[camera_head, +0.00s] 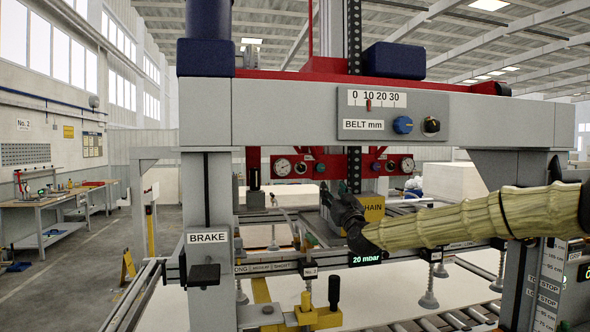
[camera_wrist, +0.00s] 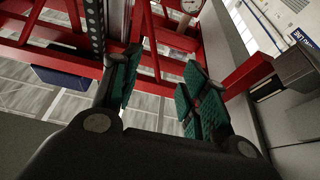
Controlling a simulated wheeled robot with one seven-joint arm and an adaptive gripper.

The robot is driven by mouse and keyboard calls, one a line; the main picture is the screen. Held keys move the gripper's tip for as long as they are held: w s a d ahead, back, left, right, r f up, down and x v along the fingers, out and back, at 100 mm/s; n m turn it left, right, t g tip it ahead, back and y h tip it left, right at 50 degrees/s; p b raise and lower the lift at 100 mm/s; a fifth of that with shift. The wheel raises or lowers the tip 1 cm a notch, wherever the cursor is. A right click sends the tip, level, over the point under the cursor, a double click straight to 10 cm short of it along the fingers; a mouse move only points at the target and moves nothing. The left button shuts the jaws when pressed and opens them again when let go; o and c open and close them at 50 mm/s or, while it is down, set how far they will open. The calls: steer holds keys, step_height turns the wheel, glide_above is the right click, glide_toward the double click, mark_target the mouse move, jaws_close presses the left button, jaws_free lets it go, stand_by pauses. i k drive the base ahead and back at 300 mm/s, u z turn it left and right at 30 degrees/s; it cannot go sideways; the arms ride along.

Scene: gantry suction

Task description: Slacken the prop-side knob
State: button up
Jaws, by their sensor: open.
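My gripper (camera_head: 334,190) is in front of the red crossbar in the head view, at the end of my sleeved arm. In the wrist view my gripper (camera_wrist: 160,85) is open, with its green pads apart and nothing between them. A blue knob (camera_head: 403,124) and a black knob (camera_head: 431,125) sit on the BELT plate (camera_head: 355,125). Smaller knobs, a left one (camera_head: 300,168) and a right one (camera_head: 390,166), sit beside dials on the red crossbar (camera_head: 345,160). No label marks a prop side, so I cannot tell which knob is meant.
A grey gantry beam (camera_head: 285,115) spans overhead, with a post marked BRAKE (camera_head: 207,215) at left. Suction cups (camera_head: 429,298) hang over a pale sheet (camera_head: 385,295). A yellow CHAIN guard (camera_head: 373,208) stands behind my gripper.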

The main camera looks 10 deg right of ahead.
mark_target(301, 168)
steer(key=u, duration=0.05)
steer(key=i, duration=1)
steer(key=z, duration=0.1)
